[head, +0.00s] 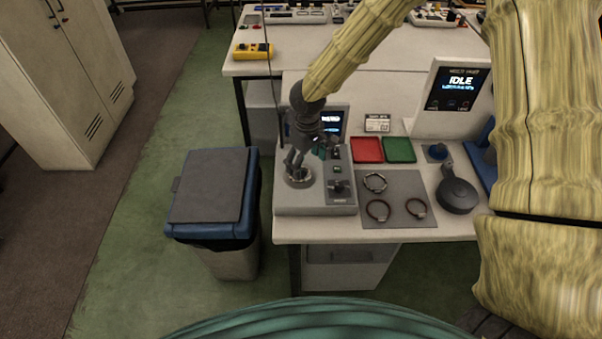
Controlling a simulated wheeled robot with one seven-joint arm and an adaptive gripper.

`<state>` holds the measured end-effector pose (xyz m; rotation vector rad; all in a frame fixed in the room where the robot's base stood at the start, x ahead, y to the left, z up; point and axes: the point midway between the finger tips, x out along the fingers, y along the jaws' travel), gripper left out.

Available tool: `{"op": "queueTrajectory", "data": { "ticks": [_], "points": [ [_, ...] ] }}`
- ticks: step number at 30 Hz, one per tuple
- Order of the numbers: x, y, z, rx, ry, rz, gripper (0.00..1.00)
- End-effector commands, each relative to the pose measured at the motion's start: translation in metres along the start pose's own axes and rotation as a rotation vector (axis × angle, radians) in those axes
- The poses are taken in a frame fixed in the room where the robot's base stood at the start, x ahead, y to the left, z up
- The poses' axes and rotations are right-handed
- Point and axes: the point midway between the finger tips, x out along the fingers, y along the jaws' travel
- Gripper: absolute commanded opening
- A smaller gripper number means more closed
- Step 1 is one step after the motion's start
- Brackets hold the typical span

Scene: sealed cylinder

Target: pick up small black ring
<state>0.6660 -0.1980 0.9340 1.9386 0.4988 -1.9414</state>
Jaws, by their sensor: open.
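A small dark ring (408,213) lies on the right front part of a grey mat (398,186) on the white table. My gripper (296,172) is open and points down over the left part of a grey control box, left of the mat and apart from the small dark ring. A round metal seat on the box is just below the fingers. Whether the fingers touch it I cannot tell.
The grey box (315,203) has a lever and a small screen. Red (367,150) and green (399,150) trays lie behind the mat. A round dark device (458,196) stands right of it. A display unit (455,95) stands behind. A blue-rimmed bin (212,195) is left of the table.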

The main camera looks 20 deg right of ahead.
Motion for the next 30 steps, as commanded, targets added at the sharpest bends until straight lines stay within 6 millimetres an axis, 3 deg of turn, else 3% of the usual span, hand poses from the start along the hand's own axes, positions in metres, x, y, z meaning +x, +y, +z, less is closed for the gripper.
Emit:
{"op": "queueTrajectory", "data": {
  "ticks": [7,21,30],
  "points": [
    [0.009,-0.001,0.002,-0.003,-0.001,-0.001,0.82],
    [0.05,-0.001,0.006,-0.004,-0.001,-0.001,0.82],
    [0.053,-0.001,0.006,-0.004,0.001,0.0,0.82]
  ]
}}
